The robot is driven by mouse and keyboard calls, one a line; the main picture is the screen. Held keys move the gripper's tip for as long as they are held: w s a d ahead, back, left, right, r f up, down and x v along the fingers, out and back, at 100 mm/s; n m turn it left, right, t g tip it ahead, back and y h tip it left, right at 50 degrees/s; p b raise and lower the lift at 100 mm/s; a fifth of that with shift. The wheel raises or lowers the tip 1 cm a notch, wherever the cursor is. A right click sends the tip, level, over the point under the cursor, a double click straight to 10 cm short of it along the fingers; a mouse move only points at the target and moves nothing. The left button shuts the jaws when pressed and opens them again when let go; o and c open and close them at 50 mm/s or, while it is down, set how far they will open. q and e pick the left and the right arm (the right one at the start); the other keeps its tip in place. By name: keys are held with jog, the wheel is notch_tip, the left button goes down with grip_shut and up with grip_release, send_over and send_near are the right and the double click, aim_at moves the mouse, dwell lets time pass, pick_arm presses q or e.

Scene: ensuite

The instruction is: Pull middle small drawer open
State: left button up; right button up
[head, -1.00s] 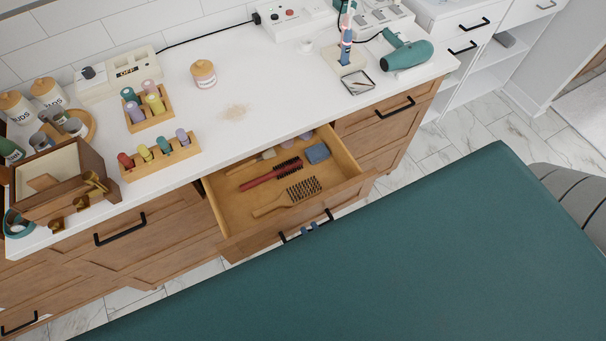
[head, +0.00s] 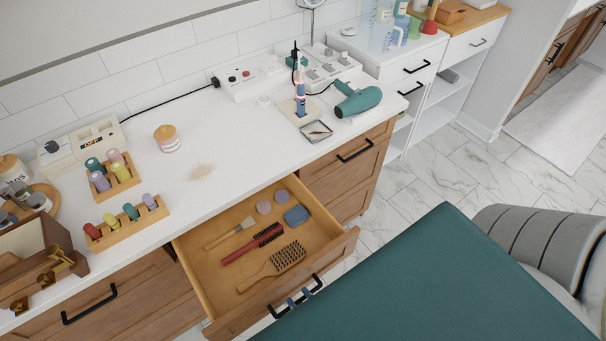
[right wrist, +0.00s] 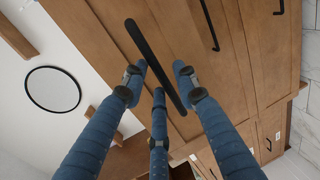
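The middle small drawer (head: 191,262) is wooden and stands open, pulled well out from under the white countertop. Inside lie a red brush (head: 252,244), a wooden paddle brush (head: 286,260), a thin pale brush, a blue item and two mauve discs. Its black bar handle (head: 316,282) is on the front. My right gripper (head: 299,297) is at this handle, with blue fingertips showing there. In the right wrist view, the handle (right wrist: 140,43) runs between the blue fingers of this gripper (right wrist: 160,78), which are closed in around it. My left gripper is not in view.
The countertop (head: 225,130) holds bottle racks, a lidded jar (head: 167,138), a teal hair dryer (head: 358,98) and a wooden box (head: 30,262). A teal flat surface (head: 440,285) fills the foreground close to the drawer front. Tiled floor shows at right.

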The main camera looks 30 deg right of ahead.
jog(key=s+r, duration=0.2)
jog(key=s, duration=0.9)
jog(key=shift+s+d+r, duration=0.2)
jog(key=shift+s, duration=0.2)
